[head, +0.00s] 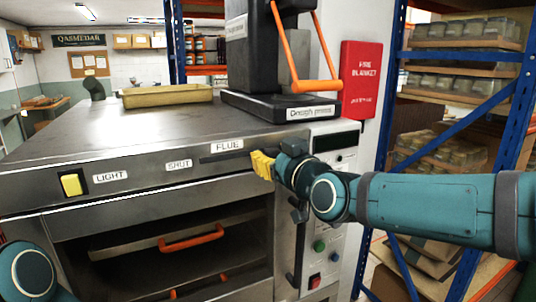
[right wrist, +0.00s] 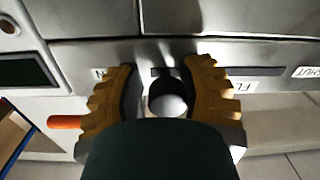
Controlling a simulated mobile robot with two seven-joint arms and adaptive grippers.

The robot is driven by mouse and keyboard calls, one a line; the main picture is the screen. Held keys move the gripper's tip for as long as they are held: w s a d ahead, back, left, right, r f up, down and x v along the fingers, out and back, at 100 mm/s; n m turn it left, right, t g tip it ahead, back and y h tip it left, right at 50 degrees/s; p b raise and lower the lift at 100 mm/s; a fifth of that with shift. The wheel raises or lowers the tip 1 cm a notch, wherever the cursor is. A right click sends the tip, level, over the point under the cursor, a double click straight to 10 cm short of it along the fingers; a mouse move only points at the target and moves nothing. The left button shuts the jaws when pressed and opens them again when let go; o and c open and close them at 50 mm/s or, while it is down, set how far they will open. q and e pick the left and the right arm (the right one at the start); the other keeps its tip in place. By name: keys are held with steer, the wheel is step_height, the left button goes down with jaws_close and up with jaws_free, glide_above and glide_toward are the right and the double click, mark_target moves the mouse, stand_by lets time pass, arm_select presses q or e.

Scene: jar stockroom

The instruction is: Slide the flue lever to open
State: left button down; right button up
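The flue lever's round knob (right wrist: 168,100) shows in the right wrist view between the fingers of my right gripper (right wrist: 160,85). The fingers are apart, one on each side of the knob; the knob is closer to the right-hand finger, and I cannot tell if they touch. In the head view my right gripper (head: 262,165) is at the right end of the dark flue slot (head: 222,156) and hides the knob. The FLUE label (head: 227,145) is above the slot and the SHUT label (head: 179,165) is at its left. A label behind the left-hand finger is mostly hidden. My left gripper is out of view.
The oven front has a yellow light switch (head: 72,185) and an orange-handled opening (head: 191,238) below. A dough press (head: 283,104) and a yellow tray (head: 167,95) stand on the oven top. A blue-framed shelf rack (head: 458,110) stands at the right.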

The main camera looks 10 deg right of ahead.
steer(key=shift+o, duration=1.3)
steer(key=shift+s+d+r, duration=0.15)
steer(key=shift+a, duration=0.25)
steer(key=v, duration=1.1)
steer(key=shift+s+d, duration=0.2)
steer(key=shift+s, duration=0.1)
